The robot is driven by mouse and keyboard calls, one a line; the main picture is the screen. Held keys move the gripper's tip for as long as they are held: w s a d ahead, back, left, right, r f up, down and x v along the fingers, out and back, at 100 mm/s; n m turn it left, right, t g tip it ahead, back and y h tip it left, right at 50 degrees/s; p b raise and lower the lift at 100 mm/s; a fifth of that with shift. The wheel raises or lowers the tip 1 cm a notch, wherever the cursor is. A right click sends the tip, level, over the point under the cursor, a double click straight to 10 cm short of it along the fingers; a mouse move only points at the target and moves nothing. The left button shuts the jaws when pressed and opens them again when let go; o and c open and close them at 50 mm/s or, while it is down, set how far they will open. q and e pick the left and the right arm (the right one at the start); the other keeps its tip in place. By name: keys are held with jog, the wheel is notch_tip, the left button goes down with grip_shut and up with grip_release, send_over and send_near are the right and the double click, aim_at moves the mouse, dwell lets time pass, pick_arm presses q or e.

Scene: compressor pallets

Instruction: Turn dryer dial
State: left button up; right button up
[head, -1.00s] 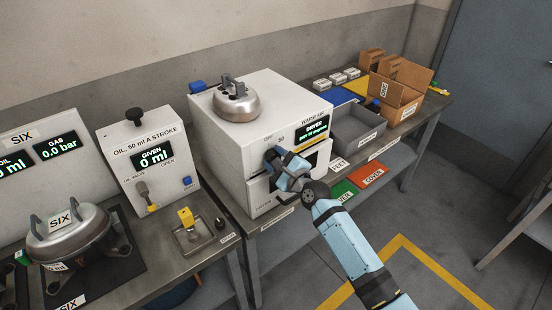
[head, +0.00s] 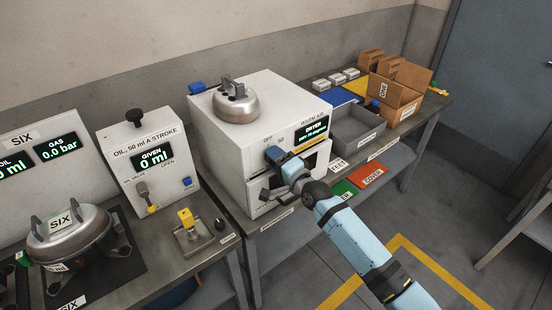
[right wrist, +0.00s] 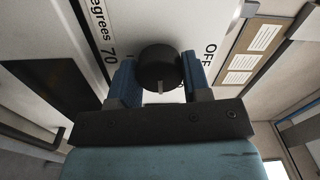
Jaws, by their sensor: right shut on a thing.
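The dryer (head: 225,138) is a white box on the bench with a lit display on its front. Its dial (right wrist: 158,68) is a black round knob with a pale pointer mark, seen close in the right wrist view. The labels "OFF" and "70" with "degrees" show around it. My right gripper (right wrist: 158,82) is shut on the dial, one blue finger on each side. In the head view my right gripper (head: 275,155) is at the dryer's front and hides the dial. My left gripper is not in view.
A metal compressor part (head: 235,104) sits on top of the dryer. A grey tray (head: 360,138) and an open cardboard box (head: 398,97) stand to the right. The oil station (head: 148,165) stands to the left. Floor in front is clear.

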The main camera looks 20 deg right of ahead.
jog(key=n, duration=0.4)
jog(key=shift+r+n+p, duration=0.1)
jog(key=shift+n+p, duration=0.2)
jog(key=n, duration=0.4)
jog(key=shift+n+p, duration=0.35)
jog(key=shift+n, duration=0.05)
jog(key=n, duration=0.4)
jog(key=shift+p, duration=0.3)
jog(key=shift+a+n, duration=0.1)
jog(key=shift+n, duration=2)
jog(key=o, duration=0.9)
jog(key=shift+o, duration=0.2)
jog(key=shift+s, duration=0.15)
